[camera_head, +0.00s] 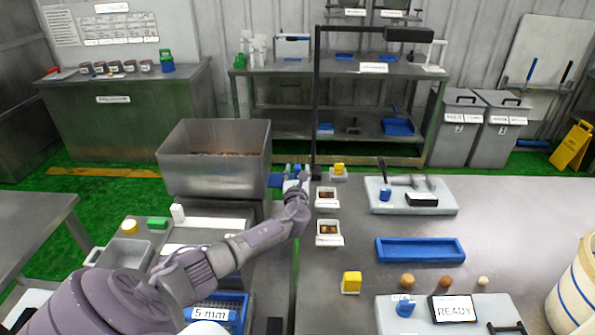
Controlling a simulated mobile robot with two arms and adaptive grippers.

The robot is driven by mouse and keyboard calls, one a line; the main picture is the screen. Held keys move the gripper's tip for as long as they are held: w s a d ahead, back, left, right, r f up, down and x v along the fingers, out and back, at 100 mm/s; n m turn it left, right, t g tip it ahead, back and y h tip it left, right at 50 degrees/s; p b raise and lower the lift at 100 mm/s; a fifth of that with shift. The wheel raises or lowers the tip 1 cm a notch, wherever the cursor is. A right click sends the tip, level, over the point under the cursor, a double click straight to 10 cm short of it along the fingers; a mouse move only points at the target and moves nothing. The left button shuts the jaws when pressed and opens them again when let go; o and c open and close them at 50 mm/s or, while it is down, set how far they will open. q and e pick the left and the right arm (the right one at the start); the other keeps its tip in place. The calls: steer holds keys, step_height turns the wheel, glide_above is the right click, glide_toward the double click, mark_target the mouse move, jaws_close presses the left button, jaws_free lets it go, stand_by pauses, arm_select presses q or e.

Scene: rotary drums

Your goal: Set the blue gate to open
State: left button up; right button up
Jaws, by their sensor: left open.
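My left arm reaches in from the lower left. Its gripper (303,180) is at the left edge of the right-hand table, beside the black post; the fingers are small and partly hidden by the wrist. Small blue parts (276,181) show just left of the gripper, partly hidden; I cannot tell whether they belong to the blue gate or how it is set. A blue knob-like part (385,194) is on the grey panel at the back of the table. Another blue part (405,306) is on the front panel beside a screen reading READY (454,309). My right gripper is not in view.
The black post (315,110) rises close to the gripper. White trays with brown contents (328,233) and a yellow block (351,282) stand on the table. A blue tray (420,250) lies at centre right. A large metal hopper (215,160) stands left.

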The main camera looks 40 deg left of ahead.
arm_select(q)
steer(key=shift+w+a, duration=0.35)
steer(key=shift+w, duration=0.05)
jaws_close()
